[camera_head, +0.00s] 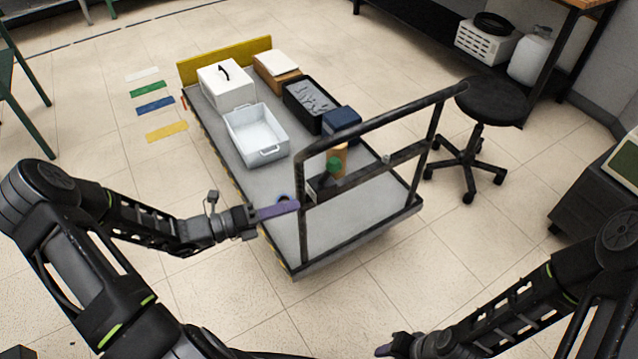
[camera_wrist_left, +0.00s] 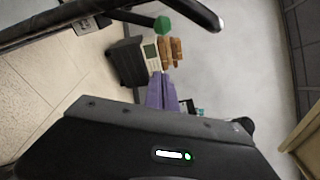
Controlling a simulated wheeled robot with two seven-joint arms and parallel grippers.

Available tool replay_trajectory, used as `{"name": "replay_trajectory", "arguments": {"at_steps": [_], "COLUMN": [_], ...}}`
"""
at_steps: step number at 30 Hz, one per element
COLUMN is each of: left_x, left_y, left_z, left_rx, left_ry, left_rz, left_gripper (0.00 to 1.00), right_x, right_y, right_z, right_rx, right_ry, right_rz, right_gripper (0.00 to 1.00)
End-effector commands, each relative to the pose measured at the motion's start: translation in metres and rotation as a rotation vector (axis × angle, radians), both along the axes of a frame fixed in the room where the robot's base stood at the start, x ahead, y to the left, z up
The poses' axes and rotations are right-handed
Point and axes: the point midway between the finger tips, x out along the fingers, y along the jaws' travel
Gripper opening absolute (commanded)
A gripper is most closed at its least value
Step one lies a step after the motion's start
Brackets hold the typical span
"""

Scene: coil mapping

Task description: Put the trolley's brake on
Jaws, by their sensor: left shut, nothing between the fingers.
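The trolley (camera_head: 285,237) has a grey deck and a black handle frame (camera_head: 385,122) at its near right end. A green knob (camera_head: 333,163) sits on a short dark lever at the frame's crossbar. In the left wrist view the green knob (camera_wrist_left: 162,24) is at the end of a dark rod, beyond the fingertips. My left gripper (camera_head: 297,205) has purple fingers, shut and empty, by the frame's left upright and to the left of and below the knob. The fingers also show in the left wrist view (camera_wrist_left: 162,92). My right gripper (camera_head: 382,350) is low at the bottom edge, only partly visible.
The deck carries a white box (camera_head: 226,85), a pale tray (camera_head: 257,136), a black crate (camera_head: 310,104), a blue box (camera_head: 341,123) and an orange-tan item behind the lever. A black stool (camera_head: 490,100) stands to the right.

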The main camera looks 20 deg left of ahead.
Motion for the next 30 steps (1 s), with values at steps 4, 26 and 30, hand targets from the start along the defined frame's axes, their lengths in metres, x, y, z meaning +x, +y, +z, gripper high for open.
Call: {"name": "replay_trajectory", "arguments": {"at_steps": [4,26,30], "left_x": [0.002,0.030,0.049], "left_y": [0.002,-0.031,-0.053], "left_z": [-0.008,-0.010,-0.012], "left_rx": [0.067,0.063,0.063], "left_ry": [-0.032,-0.036,-0.036], "left_rz": [0.007,0.002,0.002], "left_gripper": [0.00,0.00,0.00], "right_x": [0.001,0.001,0.001], "right_y": [0.000,0.000,0.000], "right_z": [-0.002,0.003,0.006], "right_rx": [0.000,0.000,0.000], "right_ry": [-0.001,-0.001,-0.001], "right_rz": [-0.002,-0.002,-0.001], "right_gripper": [0.36,0.36,0.36]}}
